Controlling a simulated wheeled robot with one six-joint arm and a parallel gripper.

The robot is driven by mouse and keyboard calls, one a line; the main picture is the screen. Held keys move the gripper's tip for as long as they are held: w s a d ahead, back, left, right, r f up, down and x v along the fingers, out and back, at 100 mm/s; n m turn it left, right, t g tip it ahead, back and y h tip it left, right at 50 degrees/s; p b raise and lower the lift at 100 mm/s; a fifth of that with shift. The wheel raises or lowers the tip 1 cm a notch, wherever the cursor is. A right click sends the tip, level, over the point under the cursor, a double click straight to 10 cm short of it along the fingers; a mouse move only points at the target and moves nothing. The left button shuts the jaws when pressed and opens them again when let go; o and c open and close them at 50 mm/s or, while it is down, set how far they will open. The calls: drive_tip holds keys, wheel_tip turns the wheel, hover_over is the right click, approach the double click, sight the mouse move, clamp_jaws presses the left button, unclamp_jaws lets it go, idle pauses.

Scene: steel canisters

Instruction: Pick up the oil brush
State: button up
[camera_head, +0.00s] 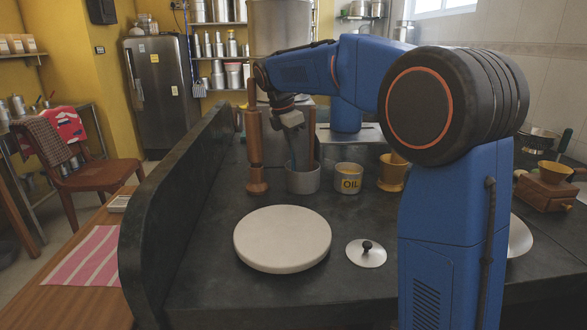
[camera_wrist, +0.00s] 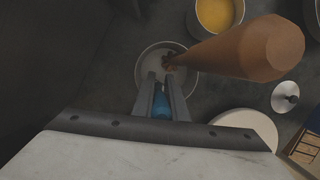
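My gripper (camera_wrist: 160,76) points down over a round steel canister (camera_head: 303,178), which also shows in the wrist view (camera_wrist: 139,64). A blue handle (camera_wrist: 162,104), which looks like the oil brush's, lies between my two fingers. I cannot tell whether the fingers press on it or stand just around it. In the head view my gripper (camera_head: 293,140) reaches down to the canister's mouth. The brush's lower end seems to be inside the canister, mostly hidden by the fingers and rim.
The OIL cup (camera_head: 348,180) and a brass pot (camera_head: 391,175) stand to the right. A round white board (camera_head: 282,238) and a steel lid (camera_head: 366,255) lie in front.

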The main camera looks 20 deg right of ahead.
clamp_jaws()
wheel_tip(320, 180, up, 12)
drive_tip(key=s+a, duration=0.2)
drive_tip(key=s, duration=0.8)
drive_tip(key=s+a, duration=0.2)
drive_tip(key=s, duration=0.7)
drive_tip(key=shift+s+f, duration=0.25)
drive_tip(key=shift+s, duration=0.1)
idle(0.3)
